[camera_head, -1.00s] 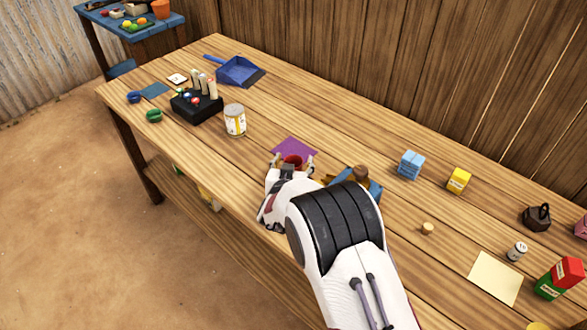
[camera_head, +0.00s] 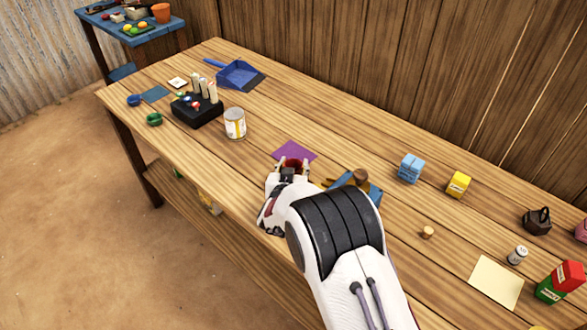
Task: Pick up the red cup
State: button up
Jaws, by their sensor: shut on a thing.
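The red cup (camera_head: 292,163) shows as a small dark red rim just beyond the wrist of my arm, at the near edge of a purple square (camera_head: 295,150). My gripper (camera_head: 290,166) is around the cup, with one fingertip seen on each side of it, and is shut on it. Most of the cup's body is hidden behind my gripper. I cannot tell whether its base touches the table.
A blue tray (camera_head: 372,193) with a brown object (camera_head: 361,177) is close on the right, partly behind my arm. Blue (camera_head: 411,168) and yellow (camera_head: 459,184) blocks stand further right. The wooden wall bounds the back.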

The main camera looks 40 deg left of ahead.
jog(key=shift+r, duration=0.15)
notch_tip(320, 180, up, 10)
dwell(0.7)
